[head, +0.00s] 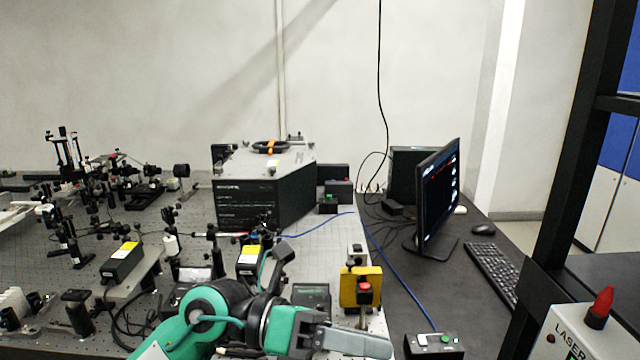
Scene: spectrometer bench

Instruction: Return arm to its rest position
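My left arm, green and grey, comes in at the bottom of the head view and bends to the right. Its gripper (372,343) is low in the picture, pointing right, above the front of the optical bench (325,255). From this side I cannot make out a gap between its fingers, and I see nothing held. The yellow box with a red button (362,288) stands just behind the gripper. A small control box with a green button (434,346) lies to the right of the gripper. My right gripper is not in view.
Optical mounts crowd the bench's left side. A black instrument (262,203) stands at the back. A monitor (437,197), keyboard (493,273) and mouse (484,229) are on the dark desk at right. A black frame (562,190) and a laser warning box (583,338) stand front right.

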